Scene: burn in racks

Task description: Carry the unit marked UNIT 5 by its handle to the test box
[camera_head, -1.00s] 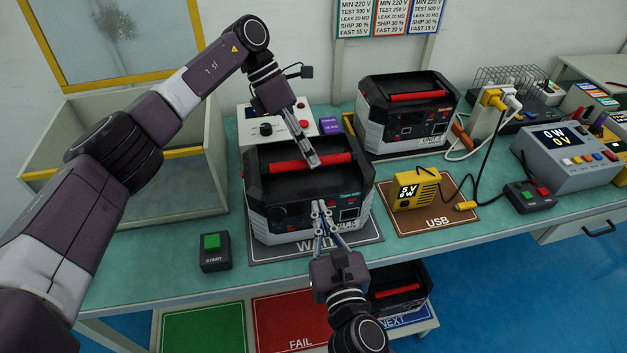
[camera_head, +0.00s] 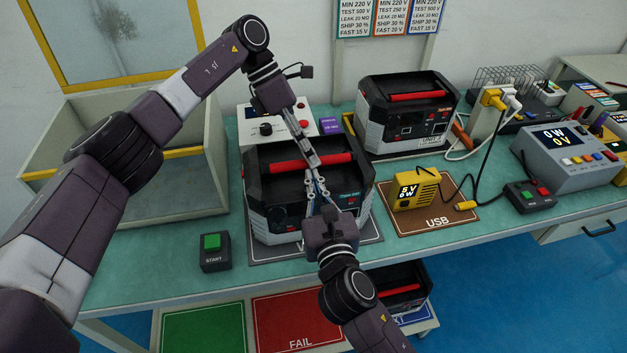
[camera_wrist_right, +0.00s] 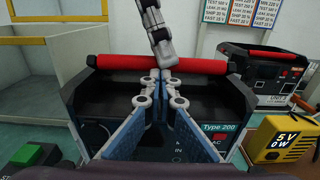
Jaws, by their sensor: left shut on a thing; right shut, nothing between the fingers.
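A black and grey power unit (camera_head: 262,190) with a red top handle (camera_head: 290,165) stands on the dark WAIT mat (camera_head: 368,232). Its number label is covered by my right gripper; the wrist view shows "Type 200" on its front. My left gripper (camera_head: 312,158) reaches down from behind and is shut on the red handle, right of its middle. My right gripper (camera_head: 314,182) is shut and empty, close over the unit's front top edge, with its tips just below the handle. The open grey box with yellow trim (camera_head: 190,152) stands at the left, beside the unit.
A second unit (camera_head: 372,128) stands behind right. A green START button box (camera_head: 215,250) is at the front left. A yellow meter (camera_head: 415,190) sits on the USB mat (camera_head: 460,218). A white device with a knob (camera_head: 262,128) is behind the unit.

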